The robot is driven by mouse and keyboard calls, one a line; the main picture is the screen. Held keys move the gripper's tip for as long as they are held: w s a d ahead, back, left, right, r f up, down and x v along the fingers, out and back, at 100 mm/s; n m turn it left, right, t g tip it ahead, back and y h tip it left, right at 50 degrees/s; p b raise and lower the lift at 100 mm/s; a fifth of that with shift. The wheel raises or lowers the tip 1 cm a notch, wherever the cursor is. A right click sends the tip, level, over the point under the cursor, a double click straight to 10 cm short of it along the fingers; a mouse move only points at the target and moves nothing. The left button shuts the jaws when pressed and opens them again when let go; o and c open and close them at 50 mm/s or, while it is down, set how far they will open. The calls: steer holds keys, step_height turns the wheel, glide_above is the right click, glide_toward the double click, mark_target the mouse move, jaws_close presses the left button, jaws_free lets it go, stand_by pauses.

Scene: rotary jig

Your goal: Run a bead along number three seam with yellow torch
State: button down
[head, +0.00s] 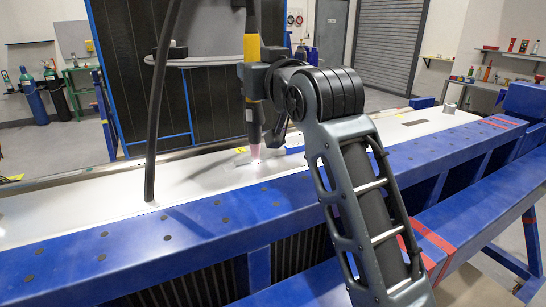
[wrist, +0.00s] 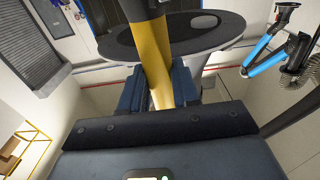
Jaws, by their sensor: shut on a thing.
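The yellow torch (head: 251,46) stands nearly upright in my gripper (head: 253,78), which is shut around its body. In the wrist view the yellow torch (wrist: 156,70) runs between the two dark blue fingers of my gripper (wrist: 158,92). A small yellow tag (head: 241,150) lies on the plate beside the nozzle. Its marking is too small to read, and I cannot make out which seam is number three.
A black hose or pole (head: 155,110) rises from the plate left of the torch. A dark panel with blue edging (head: 140,80) stands behind the jig. A blue beam (head: 480,190) with red stripes lies at the right. Gas cylinders (head: 33,97) stand far left.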

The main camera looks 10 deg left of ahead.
steer(key=s+a+p, duration=0.1)
steer(key=s+a, duration=0.2)
steer(key=a, duration=0.2)
steer(key=shift+s+a, duration=0.15)
steer(key=shift+s, duration=0.15)
stand_by(4.7)
steer(key=shift+r, duration=0.1)
steer(key=shift+r, duration=0.6)
stand_by(1.8)
